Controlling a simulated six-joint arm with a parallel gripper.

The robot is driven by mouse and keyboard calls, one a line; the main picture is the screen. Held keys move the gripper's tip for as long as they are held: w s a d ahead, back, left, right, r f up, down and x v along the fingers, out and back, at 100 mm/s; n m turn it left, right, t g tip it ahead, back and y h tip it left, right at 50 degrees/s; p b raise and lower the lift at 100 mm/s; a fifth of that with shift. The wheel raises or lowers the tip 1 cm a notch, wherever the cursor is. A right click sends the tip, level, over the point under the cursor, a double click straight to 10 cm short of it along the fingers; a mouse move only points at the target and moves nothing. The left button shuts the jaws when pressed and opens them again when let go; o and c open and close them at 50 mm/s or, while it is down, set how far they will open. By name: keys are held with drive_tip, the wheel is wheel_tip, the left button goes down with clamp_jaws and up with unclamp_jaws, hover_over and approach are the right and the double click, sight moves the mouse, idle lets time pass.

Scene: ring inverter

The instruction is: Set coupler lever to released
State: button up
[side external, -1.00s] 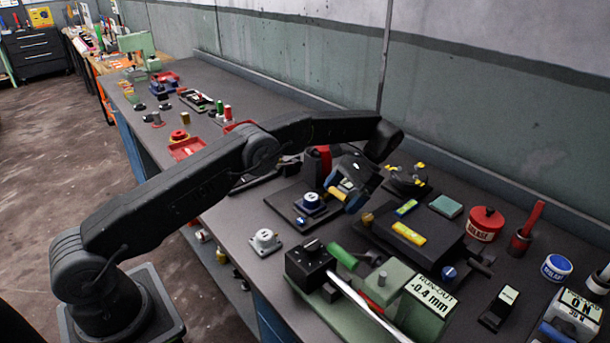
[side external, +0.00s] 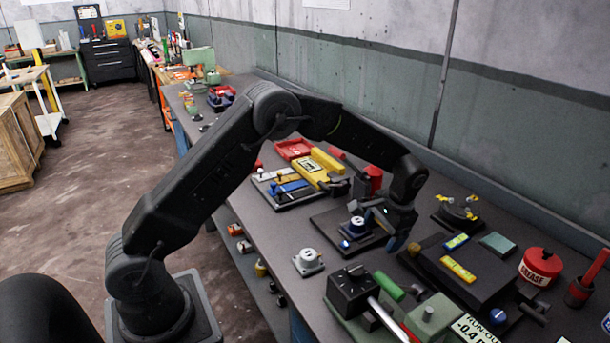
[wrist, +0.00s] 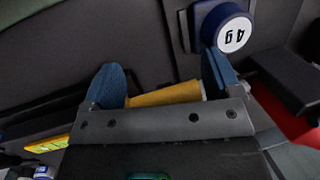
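I cannot tell for sure which part is the coupler lever. A green handle (side external: 388,286) lies beside a black box with a knob (side external: 352,287) near the front edge. My gripper (side external: 403,240) points down just right of a blue-and-white round piece (side external: 357,226) on a black base. In the wrist view, my gripper (wrist: 166,80) has blue fingertips spread around an orange-yellow cylinder (wrist: 165,94). The cylinder lies lengthwise between the fingers and appears held at its ends. The round piece, marked "4 g", shows just beyond the right finger (wrist: 232,37).
A dark block with yellow strips (side external: 458,268) stands right of my gripper. A red can (side external: 540,266) is farther right. A grey flanged piece (side external: 307,261) sits near the front edge. A yellow block (side external: 312,172) and red tray (side external: 294,149) lie farther back. The wall bounds the bench.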

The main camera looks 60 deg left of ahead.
drive_tip(key=shift+s+f+t, duration=0.25)
drive_tip(key=shift+f+t, duration=0.1)
drive_tip(key=shift+t, duration=0.35)
wheel_tip(320, 180, up, 14)
drive_tip(key=d, duration=0.3)
drive_tip(key=s+r+t+h, duration=0.1)
drive_tip(key=s+r, duration=0.3)
drive_tip(key=s, duration=0.6)
drive_tip(key=s+a+r+t, duration=0.1)
drive_tip(key=s+r, duration=0.4)
drive_tip(key=s, duration=0.6)
drive_tip(key=shift+s+a+n+t+h, duration=0.2)
drive_tip(key=shift+a+n+t+h, duration=0.15)
drive_tip(key=shift+t, duration=0.55)
drive_tip(key=shift+c, duration=0.3)
